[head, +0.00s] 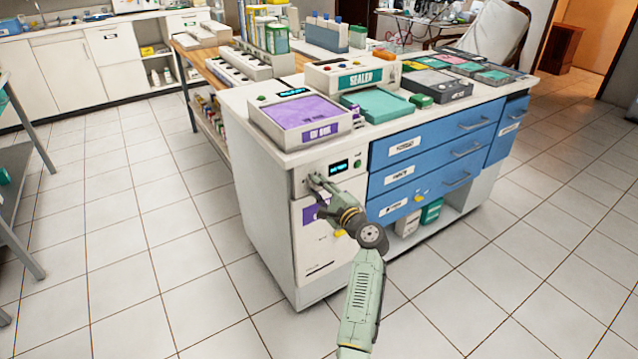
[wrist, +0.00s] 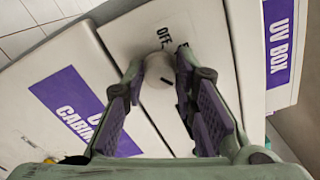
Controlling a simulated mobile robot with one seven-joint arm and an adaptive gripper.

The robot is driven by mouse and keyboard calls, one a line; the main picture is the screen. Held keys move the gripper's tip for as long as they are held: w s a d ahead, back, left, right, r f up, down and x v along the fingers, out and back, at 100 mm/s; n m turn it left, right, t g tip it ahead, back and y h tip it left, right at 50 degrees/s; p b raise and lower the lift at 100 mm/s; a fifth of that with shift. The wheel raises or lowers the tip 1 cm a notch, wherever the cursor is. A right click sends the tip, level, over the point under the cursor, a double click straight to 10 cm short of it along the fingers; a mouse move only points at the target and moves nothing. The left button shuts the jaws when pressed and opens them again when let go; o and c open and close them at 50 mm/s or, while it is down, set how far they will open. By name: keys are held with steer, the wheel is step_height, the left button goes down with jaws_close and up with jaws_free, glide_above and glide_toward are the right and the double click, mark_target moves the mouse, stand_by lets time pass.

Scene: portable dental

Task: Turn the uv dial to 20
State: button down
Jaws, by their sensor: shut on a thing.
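The uv dial (wrist: 157,82) is a pale grey knob with a short dark mark, on the white front panel of the UV cabinet (head: 309,255). In the wrist view it sits between my two fingertips, with "OFF" printed beside it. My gripper (wrist: 159,68) is shut on the dial. In the head view my gripper (head: 313,183) reaches the upper left of the cabinet front and mostly covers the dial. The other scale marks are hidden by a finger, and I cannot read the dial's setting. A small lit display (head: 338,166) is right of the dial; its text is too small to read.
The purple-topped UV box (head: 298,112) stands on the counter above. Blue drawers (head: 428,143) with handles are to the right of the cabinet. The sealer (head: 352,77) stands farther back. Open tiled floor lies left of the cabinet.

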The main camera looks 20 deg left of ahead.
steer(key=shift+m+p, duration=0.35)
steer(key=shift+m, duration=0.25)
steer(key=c, duration=1.3)
jaws_free()
steer(key=v, duration=1.2)
